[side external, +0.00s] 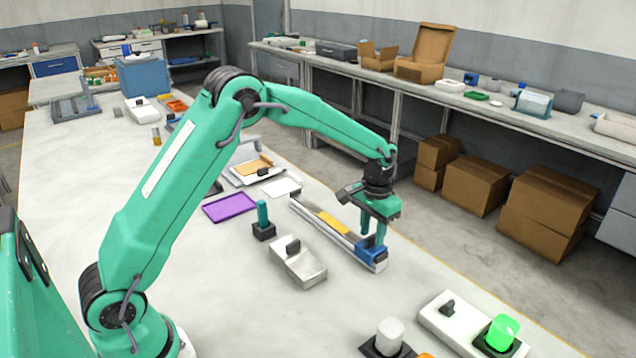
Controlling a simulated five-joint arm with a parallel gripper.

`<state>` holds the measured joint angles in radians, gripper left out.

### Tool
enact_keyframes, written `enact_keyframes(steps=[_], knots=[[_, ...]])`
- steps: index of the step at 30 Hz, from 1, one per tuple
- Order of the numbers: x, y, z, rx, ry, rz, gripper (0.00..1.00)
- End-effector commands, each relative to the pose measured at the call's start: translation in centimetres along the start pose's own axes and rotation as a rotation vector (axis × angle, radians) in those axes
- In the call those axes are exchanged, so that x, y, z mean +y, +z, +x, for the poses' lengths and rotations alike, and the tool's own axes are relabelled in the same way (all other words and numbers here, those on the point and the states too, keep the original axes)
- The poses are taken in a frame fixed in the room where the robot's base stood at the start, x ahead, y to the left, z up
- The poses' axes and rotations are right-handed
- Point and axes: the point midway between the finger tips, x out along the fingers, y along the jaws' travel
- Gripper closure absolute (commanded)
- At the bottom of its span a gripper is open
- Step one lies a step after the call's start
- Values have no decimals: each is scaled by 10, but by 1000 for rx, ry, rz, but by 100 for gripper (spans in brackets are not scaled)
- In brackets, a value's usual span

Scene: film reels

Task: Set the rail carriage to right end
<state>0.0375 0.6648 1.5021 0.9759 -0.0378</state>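The rail (318,222) is a long pale track on the table, running from upper left to lower right in the side external view. A yellow strip (334,225) lies along its middle. The blue rail carriage (370,251) sits at the lower right end of the rail, close to the end stop. My gripper (375,233) points down right over the carriage, its teal fingers reaching to the carriage's top. The fingers look apart, but whether they grip the carriage or just stand at it cannot be told. The gripper partly hides the carriage's upper part.
A grey box with a dark knob (298,262) and a dark block with a teal lever (263,222) stand left of the rail. A purple mat (230,207) lies farther left. A green-lit button (502,333) and a white knob (389,336) are at the front right.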

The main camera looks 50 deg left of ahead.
Motion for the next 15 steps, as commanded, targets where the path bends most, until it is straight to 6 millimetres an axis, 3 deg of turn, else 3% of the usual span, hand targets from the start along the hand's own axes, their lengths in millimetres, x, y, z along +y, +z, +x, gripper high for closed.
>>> enact_keyframes(steps=[13,15], knots=[[0,0,10,1,0,0,66],[0,0,10,1,0,0,76]])
